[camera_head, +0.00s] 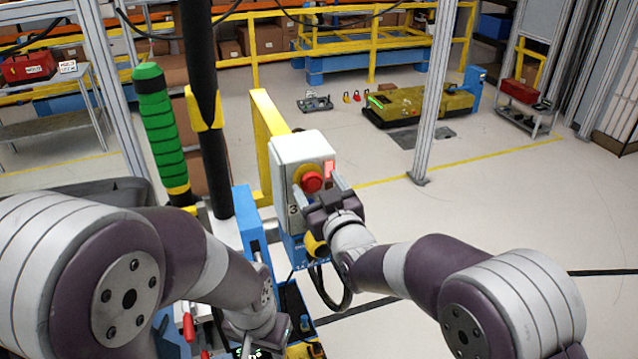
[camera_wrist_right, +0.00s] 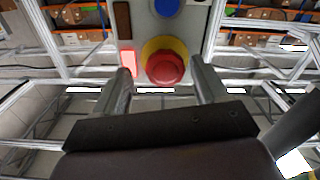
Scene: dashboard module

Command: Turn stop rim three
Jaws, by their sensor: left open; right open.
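A grey control box (camera_head: 291,152) marked 3 stands at the middle of the head view. It carries a red stop button (camera_head: 312,182) on a yellow rim (camera_head: 298,172). My right gripper (camera_head: 323,187) is at the front of the box, close to the button. In the right wrist view the red button (camera_wrist_right: 165,67) and yellow rim (camera_wrist_right: 150,46) show between the two open fingers of my right gripper (camera_wrist_right: 165,88). I cannot tell whether the fingers touch the rim. My left gripper (camera_head: 262,348) is low at the bottom edge, partly cut off.
A lit red panel (camera_wrist_right: 127,63) and a blue button (camera_wrist_right: 166,6) are on the box near the rim. A yellow post (camera_head: 268,120) stands behind the box, and a green-wrapped pole (camera_head: 160,125) is to the left. The floor to the right is mostly clear.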

